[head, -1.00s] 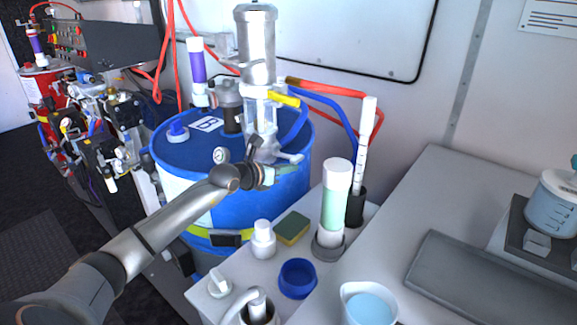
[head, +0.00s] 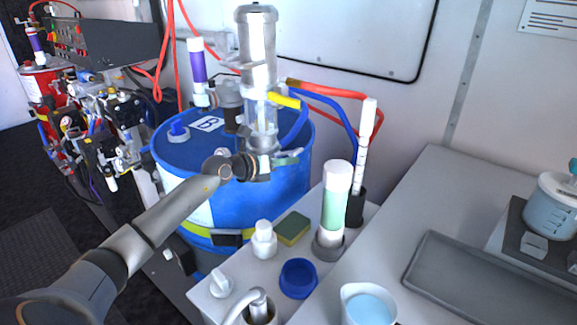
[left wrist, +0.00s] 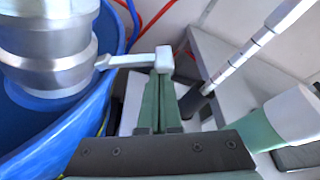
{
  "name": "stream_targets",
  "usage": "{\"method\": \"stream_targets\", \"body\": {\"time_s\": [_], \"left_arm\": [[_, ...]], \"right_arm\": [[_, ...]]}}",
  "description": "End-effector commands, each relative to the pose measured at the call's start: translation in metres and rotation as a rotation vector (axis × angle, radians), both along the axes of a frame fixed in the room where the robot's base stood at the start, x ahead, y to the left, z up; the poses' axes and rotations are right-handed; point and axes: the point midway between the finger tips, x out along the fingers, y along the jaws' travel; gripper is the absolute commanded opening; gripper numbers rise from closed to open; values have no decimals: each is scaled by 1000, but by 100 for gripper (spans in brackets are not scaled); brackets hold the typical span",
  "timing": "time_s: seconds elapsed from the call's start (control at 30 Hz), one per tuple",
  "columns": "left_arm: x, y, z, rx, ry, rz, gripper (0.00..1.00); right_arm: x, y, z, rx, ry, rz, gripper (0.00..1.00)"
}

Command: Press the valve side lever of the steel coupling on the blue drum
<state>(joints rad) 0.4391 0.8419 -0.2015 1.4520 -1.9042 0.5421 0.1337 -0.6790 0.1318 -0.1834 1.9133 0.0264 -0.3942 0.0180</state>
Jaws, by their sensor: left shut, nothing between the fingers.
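The blue drum (head: 270,195) stands at the back with the steel coupling (head: 262,140) on its top, under a clear and metal cylinder. In the left wrist view the coupling (left wrist: 50,65) is at upper left. Its side lever (left wrist: 135,60) is a pale bar sticking out to the right, ending in a square block. My left gripper (head: 288,160) is at the drum's right upper side, right by the lever. In the left wrist view its green fingers (left wrist: 164,80) are together and empty, their tips at the lever's block. Whether they touch it I cannot tell. My right gripper is out of view.
Red and blue hoses (head: 340,103) run behind the coupling. A green-filled cylinder (head: 335,205), a white bottle (head: 264,240), a sponge (head: 293,229) and a blue cup (head: 298,278) crowd the bench in front. The grey bench (head: 445,190) at right has free room.

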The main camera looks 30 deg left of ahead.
Motion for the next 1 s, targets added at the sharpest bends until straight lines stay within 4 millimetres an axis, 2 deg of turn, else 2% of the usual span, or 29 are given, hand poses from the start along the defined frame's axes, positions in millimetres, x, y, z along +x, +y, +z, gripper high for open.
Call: {"method": "stream_targets", "body": {"time_s": [0.2, 0.67, 1.0], "left_arm": [[1, 4, 16, -206, 15, 1, 0], [2, 21, 37, -614, 46, 2, 0], [2, 19, 35, -616, 47, 0, 0]], "right_arm": [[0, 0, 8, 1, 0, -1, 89], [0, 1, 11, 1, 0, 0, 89], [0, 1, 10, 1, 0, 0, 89]]}}
